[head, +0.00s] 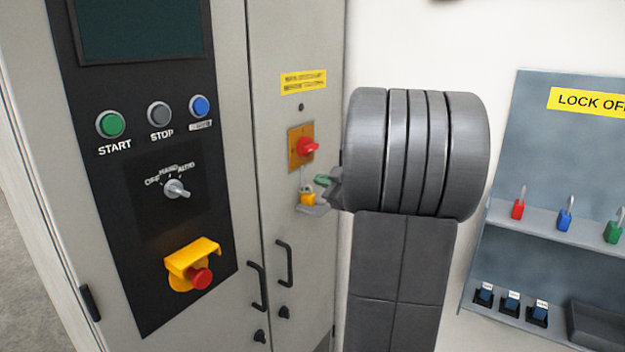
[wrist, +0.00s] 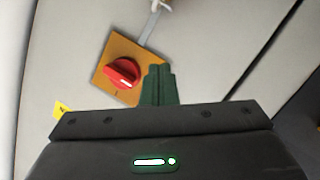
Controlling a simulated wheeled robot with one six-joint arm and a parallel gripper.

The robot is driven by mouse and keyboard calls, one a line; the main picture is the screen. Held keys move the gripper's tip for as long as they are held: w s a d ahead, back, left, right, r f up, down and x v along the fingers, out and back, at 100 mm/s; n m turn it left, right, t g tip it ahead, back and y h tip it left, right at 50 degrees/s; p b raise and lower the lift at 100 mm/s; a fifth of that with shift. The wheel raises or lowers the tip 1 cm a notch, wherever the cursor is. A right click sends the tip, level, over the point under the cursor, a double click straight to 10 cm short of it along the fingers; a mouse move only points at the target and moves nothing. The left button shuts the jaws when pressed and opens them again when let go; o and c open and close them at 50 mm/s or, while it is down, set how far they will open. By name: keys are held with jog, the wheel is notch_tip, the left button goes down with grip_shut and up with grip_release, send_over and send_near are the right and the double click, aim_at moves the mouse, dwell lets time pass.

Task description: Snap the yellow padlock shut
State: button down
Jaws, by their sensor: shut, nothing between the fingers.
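The yellow padlock (head: 308,199) hangs below the red rotary switch (head: 307,147) on its orange plate (head: 296,160), on the cabinet's right door. It is small, and I cannot tell whether its shackle is seated. My gripper (head: 322,181) is just right of and slightly above the padlock, its green fingers closed together and empty. In the wrist view the shut fingers (wrist: 158,82) stand beside the red switch (wrist: 122,72). A grey strip (wrist: 151,28) runs from the plate to a pale loop (wrist: 161,5) at the top edge, perhaps the shackle; the padlock body is out of that view.
A small grey ledge (head: 313,210) sits under the padlock. Door handles (head: 285,262) stick out below. The control panel (head: 130,200) with an emergency stop (head: 200,278) is at left. A lock board (head: 535,150) with red, blue and green padlocks is at right.

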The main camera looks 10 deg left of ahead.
jog(key=shift+v, duration=1.1)
send_near(296, 166)
jog(key=w+a+f, duration=0.1)
jog(key=f, duration=0.1)
jog(key=w+a+f, duration=0.1)
jog(key=w+a, duration=0.1)
jog(key=shift+a+f+b, duration=0.2)
jog(key=shift+f+b, duration=0.15)
jog(key=shift+b, duration=0.05)
jog(key=shift+w+r+b, duration=0.2)
jog(key=shift+w+b, duration=0.05)
jog(key=shift+b, duration=0.2)
jog(key=shift+w+a+r, duration=0.1)
jog(key=shift+a+r, duration=0.6)
jog(key=shift+r, duration=0.3)
jog(key=v, duration=0.4)
jog(key=shift+s+d, duration=0.2)
jog(key=shift+d, duration=0.15)
